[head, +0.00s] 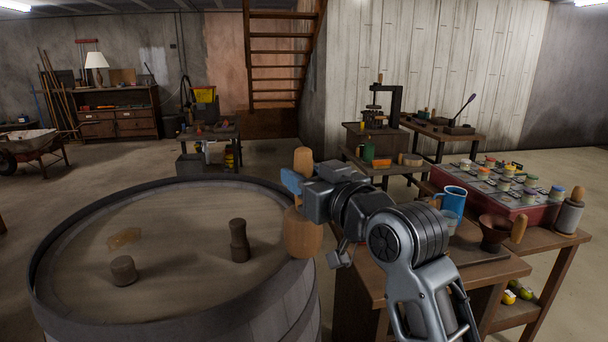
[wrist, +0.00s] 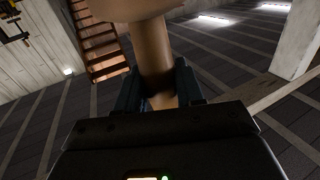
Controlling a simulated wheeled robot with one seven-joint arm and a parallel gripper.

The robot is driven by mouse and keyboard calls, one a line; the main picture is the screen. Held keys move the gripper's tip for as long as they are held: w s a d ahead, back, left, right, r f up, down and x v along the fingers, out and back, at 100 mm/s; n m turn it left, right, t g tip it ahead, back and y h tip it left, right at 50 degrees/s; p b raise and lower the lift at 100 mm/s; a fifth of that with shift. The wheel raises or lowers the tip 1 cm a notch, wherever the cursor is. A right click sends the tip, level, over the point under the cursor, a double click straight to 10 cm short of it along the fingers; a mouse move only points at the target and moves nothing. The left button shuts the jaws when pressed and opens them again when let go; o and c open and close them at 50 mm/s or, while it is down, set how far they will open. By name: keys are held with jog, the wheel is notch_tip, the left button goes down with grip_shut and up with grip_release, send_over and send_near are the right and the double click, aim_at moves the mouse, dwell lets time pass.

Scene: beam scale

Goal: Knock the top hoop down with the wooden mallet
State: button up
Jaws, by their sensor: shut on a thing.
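The wooden mallet (head: 302,236) hangs with its rounded orange-brown head down and its handle end up, at the right rim of the barrel. My gripper (head: 293,182) is shut on the mallet's handle, which also shows between the fingers in the wrist view (wrist: 157,72). The large grey barrel (head: 180,220) stands upright at front left. Its top hoop (head: 42,288) is a dark band around the upper edge. The mallet head overlaps the right side of this edge; I cannot tell whether they touch.
To the right, a wooden workbench (head: 500,268) carries a blue mug (head: 453,203), a brown funnel-like cup (head: 494,230) and several jars.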

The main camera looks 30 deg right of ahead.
jog(key=shift+f+b, duration=0.55)
jog(key=shift+f, duration=0.55)
jog(key=shift+r, duration=0.1)
jog(key=shift+r+p, duration=1.05)
jog(key=shift+r, duration=0.1)
jog(key=shift+f, duration=0.15)
jog(key=shift+f+b, duration=1.15)
jog(key=shift+f, duration=0.5)
